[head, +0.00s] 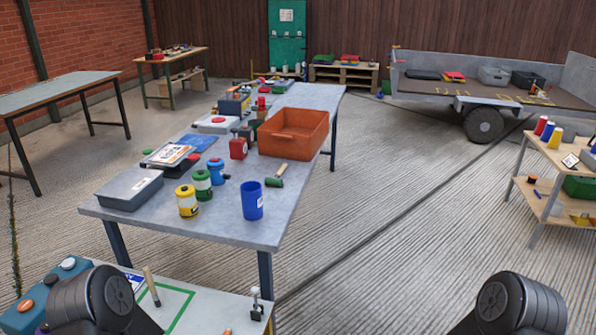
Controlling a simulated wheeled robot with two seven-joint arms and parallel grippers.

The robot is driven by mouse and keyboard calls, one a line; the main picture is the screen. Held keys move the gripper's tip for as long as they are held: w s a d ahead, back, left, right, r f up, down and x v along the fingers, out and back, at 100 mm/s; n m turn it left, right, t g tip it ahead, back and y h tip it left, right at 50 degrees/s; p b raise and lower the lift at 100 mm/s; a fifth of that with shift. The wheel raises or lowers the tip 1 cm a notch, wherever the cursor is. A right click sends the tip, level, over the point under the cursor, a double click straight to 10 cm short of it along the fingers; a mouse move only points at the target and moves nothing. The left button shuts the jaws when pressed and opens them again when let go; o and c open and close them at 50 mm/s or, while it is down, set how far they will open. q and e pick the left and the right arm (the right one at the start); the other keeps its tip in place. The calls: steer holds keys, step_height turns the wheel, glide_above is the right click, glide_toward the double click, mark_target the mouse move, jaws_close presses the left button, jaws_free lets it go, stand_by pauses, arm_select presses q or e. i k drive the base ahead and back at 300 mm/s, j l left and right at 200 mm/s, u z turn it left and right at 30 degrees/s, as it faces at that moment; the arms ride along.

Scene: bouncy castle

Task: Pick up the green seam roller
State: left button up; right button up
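A tool with a pale wooden handle and a dark green head, which looks like the green seam roller (275,177), lies on the grey worktable (225,225). My left and right grippers are outside the picture; only dark rounded parts of my arms show at the bottom left and bottom right. Nothing covers the roller.
Near the roller are a blue cup (252,201), an orange crate (294,132) and several small coloured jars. A low bench (205,310) with a green square outline stands in front. Right of the table, the ribbed floor (400,210) is open up to a shelf (540,200).

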mark_target(277, 181)
steer(key=i+l+z, duration=0.15)
steer(key=i+l, duration=0.2)
steer(key=i+l+z, duration=0.15)
steer(key=i, duration=0.45)
steer(key=i+l+z, duration=0.15)
steer(key=i+l, duration=0.2)
steer(key=i, duration=0.1)
